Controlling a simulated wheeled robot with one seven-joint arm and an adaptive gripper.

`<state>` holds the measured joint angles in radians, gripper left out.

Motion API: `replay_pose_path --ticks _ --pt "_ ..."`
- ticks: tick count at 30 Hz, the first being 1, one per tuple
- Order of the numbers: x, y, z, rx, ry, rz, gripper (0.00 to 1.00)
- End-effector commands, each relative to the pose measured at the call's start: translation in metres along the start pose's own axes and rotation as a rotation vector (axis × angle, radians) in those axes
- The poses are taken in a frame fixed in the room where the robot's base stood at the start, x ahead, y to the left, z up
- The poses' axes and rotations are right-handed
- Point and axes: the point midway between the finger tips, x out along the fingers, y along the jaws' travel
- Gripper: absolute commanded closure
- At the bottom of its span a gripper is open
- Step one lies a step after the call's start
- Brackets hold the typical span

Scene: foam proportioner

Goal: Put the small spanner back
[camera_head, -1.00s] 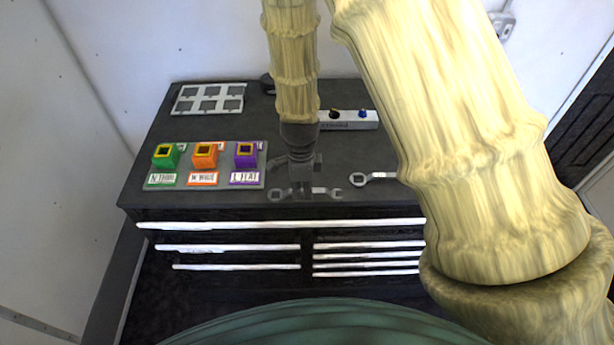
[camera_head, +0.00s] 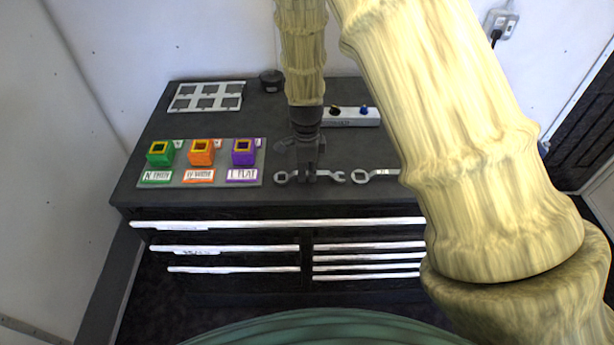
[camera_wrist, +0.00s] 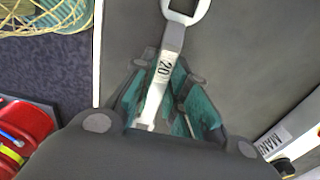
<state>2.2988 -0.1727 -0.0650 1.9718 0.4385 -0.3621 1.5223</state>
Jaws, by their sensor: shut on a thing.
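My gripper (camera_head: 308,172) is shut on a grey spanner (camera_head: 332,176) near the front edge of the dark cabinet top (camera_head: 230,200). In the wrist view the teal finger pads (camera_wrist: 168,88) sit on either side of the spanner's shank (camera_wrist: 165,65), which is marked 20. Its ring end shows at the top of that view. In the head view the spanner lies crosswise, roughly along the front edge; I cannot tell whether it touches the top. A second grey spanner (camera_head: 371,176) lies just to its right, its far part hidden behind my arm.
A tray with green (camera_head: 160,153), orange (camera_head: 201,152) and purple (camera_head: 243,152) square sockets stands to the left. A white frame (camera_head: 208,97) lies at the back left, and a white box with knobs (camera_head: 350,117) behind my gripper. A red object (camera_wrist: 22,130) shows at lower left in the wrist view.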

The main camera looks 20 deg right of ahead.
Motion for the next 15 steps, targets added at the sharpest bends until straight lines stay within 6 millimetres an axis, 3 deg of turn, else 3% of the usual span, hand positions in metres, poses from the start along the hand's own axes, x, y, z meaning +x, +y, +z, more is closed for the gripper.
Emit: replay_pose_path --ticks 14,15 --pt "0.0074 0.0 0.0002 0.001 0.0 0.0 1.0" --pt "0.0068 0.0 0.0002 0.001 0.0 0.0 0.77"
